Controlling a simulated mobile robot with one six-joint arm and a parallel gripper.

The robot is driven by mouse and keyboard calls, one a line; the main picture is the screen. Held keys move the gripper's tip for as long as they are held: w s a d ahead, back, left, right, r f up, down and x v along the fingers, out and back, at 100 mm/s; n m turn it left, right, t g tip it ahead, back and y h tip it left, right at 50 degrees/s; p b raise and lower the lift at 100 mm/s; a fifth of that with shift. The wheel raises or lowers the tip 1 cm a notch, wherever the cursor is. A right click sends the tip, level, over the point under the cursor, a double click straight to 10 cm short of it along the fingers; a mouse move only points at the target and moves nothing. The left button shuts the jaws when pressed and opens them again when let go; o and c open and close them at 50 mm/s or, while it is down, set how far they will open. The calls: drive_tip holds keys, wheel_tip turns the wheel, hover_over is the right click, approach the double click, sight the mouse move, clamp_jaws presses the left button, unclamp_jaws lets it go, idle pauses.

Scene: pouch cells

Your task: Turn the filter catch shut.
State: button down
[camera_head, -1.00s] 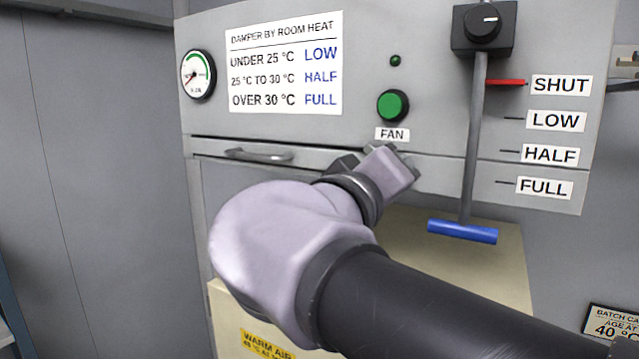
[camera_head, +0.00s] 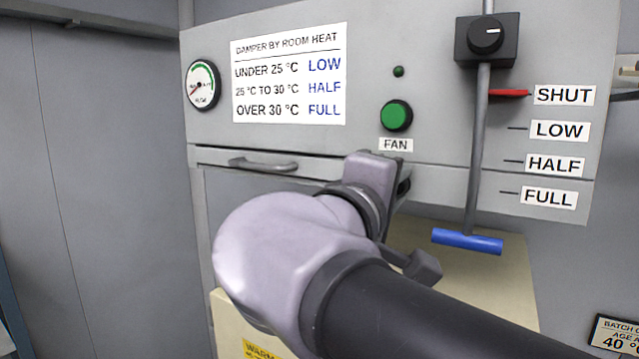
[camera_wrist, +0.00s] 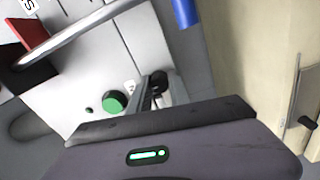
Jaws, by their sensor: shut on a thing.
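My gripper (camera_head: 398,185) is at the panel's lower edge, just below the green fan button, and its jaws are shut on a small part that I take to be the filter catch. In the head view the catch is hidden behind my gripper and wrist. In the wrist view my gripper's fingers (camera_wrist: 157,88) show only as a small dark and grey cluster beyond the gripper body. The catch is not clear there, so I cannot tell its angle.
The green fan button (camera_head: 396,115) is close above my gripper. To the right hangs the damper rod with its blue handle (camera_head: 467,241); its red marker (camera_head: 509,93) is beside the SHUT label. A drawer handle (camera_head: 263,164) is to the left. A gauge (camera_head: 202,86) is at upper left.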

idle(0.4)
drive_tip(key=c, duration=1.5)
unclamp_jaws()
drive_tip(key=p+v, duration=0.1)
drive_tip(key=v, duration=1.6)
drive_tip(key=shift+s, duration=0.15)
drive_tip(key=shift+a, duration=0.1)
